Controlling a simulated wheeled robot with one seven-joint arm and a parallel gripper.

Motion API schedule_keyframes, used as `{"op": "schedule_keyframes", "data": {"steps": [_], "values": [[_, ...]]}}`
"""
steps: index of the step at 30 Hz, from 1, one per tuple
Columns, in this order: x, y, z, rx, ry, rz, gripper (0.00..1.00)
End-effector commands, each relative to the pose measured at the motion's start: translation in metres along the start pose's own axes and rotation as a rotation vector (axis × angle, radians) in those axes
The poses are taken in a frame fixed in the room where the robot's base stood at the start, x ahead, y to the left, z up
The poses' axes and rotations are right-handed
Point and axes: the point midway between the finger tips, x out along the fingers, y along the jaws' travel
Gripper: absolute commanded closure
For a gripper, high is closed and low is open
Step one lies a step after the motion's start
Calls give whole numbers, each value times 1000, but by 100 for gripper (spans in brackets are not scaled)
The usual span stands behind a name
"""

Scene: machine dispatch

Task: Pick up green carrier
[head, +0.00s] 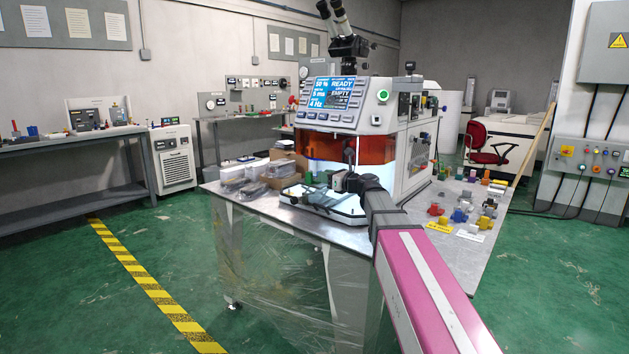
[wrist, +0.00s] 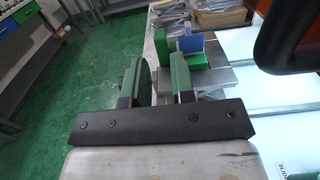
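In the wrist view, a green block-like piece (wrist: 191,45), which looks like the green carrier, stands beyond my fingertips with a blue part (wrist: 212,50) against its right side. My gripper (wrist: 160,68) has its two green-faced fingers apart, with a clear gap and nothing seen between them. The green piece is ahead of the right finger, apart from the fingers as far as I can tell. The right finger hides part of its lower side. In the head view my gripper (head: 345,181) is over the pale tray in front of the machine; I cannot make out the green piece there.
The machine (head: 340,118) with an orange window stands on the metal table (head: 300,222), its screen reading READY and EMPTY. Bagged parts and a cardboard box (head: 289,158) lie to its left. Several small coloured parts (head: 460,216) lie to the right. A dark curved part is close right in the wrist view.

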Motion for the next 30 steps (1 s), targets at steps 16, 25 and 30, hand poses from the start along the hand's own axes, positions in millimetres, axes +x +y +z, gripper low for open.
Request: {"op": "schedule_keyframes", "data": {"steps": [16, 25, 30], "values": [[55, -1, -3, -2, 1, 1, 77], [55, -1, -3, -2, 1, 0, 100], [55, -1, -2, -2, 1, 0, 100]]}}
